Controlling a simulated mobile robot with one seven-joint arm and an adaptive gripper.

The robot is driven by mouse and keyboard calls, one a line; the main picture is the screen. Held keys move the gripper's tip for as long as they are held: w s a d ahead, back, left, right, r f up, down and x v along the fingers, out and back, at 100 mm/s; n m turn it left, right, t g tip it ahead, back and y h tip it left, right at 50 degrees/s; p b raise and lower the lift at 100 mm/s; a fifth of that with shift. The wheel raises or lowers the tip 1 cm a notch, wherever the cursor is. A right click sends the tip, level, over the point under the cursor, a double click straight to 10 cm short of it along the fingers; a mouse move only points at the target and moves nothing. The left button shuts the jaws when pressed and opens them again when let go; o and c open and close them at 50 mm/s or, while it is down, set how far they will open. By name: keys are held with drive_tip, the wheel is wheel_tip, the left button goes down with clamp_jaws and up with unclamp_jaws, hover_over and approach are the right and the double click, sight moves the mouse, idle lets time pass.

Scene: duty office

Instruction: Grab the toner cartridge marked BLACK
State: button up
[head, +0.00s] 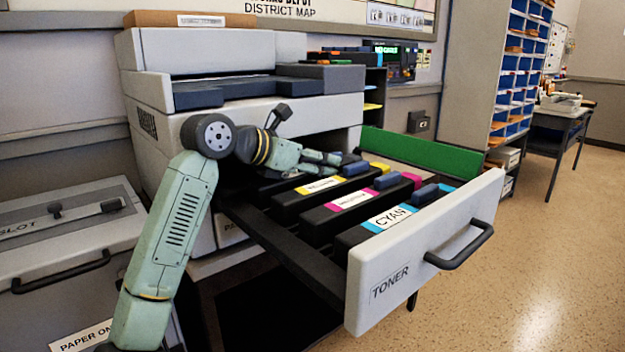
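The toner drawer (377,292) is pulled out from the printer. Three black-bodied cartridges lie in it with coloured labels: cyan (388,218) nearest the drawer front, then magenta (351,199), then yellow (320,185). Each has a blue grip tab on top. No label reading BLACK can be made out. Behind the yellow cartridge, a further dark blue tab (350,158) shows just beside my fingertips, its cartridge mostly hidden. My gripper (328,160) is low over the back of the drawer, by this tab. Whether its fingers are apart or closed on something cannot be told.
The printer body (250,115) stands close behind my arm. A green panel (420,150) forms the drawer's far side. The drawer handle (460,247) sticks out in front. A grey slotted cabinet (75,235) is at left. Open floor lies at right.

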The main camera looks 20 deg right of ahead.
clamp_jaws()
drive_tip(key=shift+r, duration=0.2)
idle(0.4)
